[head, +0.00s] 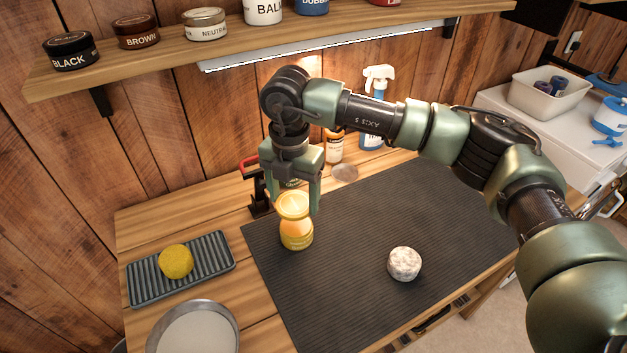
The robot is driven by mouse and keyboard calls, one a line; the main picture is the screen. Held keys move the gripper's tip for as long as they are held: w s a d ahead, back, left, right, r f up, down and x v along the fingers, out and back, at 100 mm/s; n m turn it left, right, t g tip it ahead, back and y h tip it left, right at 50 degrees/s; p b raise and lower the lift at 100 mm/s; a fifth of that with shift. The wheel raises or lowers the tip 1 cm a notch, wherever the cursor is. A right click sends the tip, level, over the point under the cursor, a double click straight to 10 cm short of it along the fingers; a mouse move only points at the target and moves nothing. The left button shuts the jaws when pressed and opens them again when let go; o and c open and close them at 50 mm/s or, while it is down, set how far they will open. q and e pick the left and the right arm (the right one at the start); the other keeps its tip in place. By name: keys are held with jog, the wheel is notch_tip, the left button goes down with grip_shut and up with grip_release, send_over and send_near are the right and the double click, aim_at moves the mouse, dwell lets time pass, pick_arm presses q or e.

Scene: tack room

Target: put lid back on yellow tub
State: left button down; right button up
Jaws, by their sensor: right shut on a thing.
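The yellow tub (297,236) stands upright on the dark ribbed mat, left of the mat's middle. My right gripper (296,208) points down directly above it and is shut on a round yellow lid (293,204). The lid is at the top of the tub in the head view. I cannot tell whether it touches the rim or hangs just above it. The fingers hide part of the lid's sides. My left gripper is not in view.
The dark mat (350,310) holds a speckled white round piece (404,263). A ridged tray (215,250) with a yellow sponge (176,261) and a round pan (193,302) are at left. Bottles (372,132) stand behind; a shelf (170,48) with tins overhangs. The mat's front is clear.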

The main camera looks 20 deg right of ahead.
aim_at(296, 224)
jog(key=shift+f, duration=0.4)
jog(key=shift+f+b, duration=1.5)
jog(key=shift+f, duration=1.25)
jog(key=o, duration=1.4)
